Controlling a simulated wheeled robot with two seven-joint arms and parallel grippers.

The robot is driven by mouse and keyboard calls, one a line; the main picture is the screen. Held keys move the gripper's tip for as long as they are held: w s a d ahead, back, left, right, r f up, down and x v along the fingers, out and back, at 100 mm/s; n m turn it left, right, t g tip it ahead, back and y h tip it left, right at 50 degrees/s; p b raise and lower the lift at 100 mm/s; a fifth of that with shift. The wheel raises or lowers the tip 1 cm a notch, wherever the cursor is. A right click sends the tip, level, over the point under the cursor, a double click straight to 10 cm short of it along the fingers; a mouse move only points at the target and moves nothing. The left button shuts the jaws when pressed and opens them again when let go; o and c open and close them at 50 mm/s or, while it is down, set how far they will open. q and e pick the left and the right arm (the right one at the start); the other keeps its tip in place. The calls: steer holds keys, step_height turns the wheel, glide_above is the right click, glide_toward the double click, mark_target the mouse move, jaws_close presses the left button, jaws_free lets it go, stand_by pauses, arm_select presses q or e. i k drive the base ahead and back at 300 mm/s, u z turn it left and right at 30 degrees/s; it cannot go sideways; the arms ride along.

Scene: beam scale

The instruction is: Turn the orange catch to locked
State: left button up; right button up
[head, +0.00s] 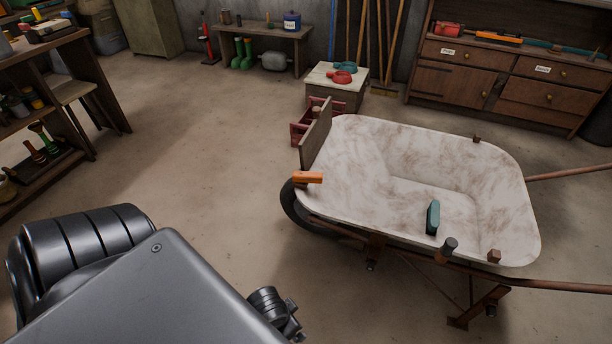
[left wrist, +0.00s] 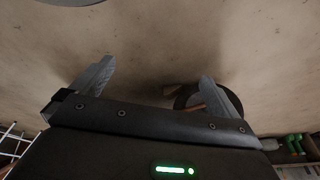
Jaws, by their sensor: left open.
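The orange catch (head: 308,177) is a short orange bar on the near left rim of a wheelbarrow (head: 350,140), by the foot of an upright wooden board (head: 316,135). It lies roughly level across the rim; I cannot tell whether it is locked. My left gripper (left wrist: 157,70) shows in the left wrist view with its two fingers wide apart and nothing between them. Behind its right finger is a dark round shape with an orange-brown bar, too small to name surely. The head view shows my arm at lower left, apart from the catch. My right gripper is in neither view.
A teal block (head: 433,218) stands at the wheelbarrow's near side, with a dark knob (head: 447,246) close by. Behind are a red crate (head: 303,131) and a box (head: 338,90) with red and teal items. Shelves (head: 50,110) stand at left. The floor left of the wheelbarrow is clear.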

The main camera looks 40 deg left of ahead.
mark_target(298, 177)
steer(key=u, duration=1.1)
steer(key=k, duration=0.35)
steer(key=z, duration=1.1)
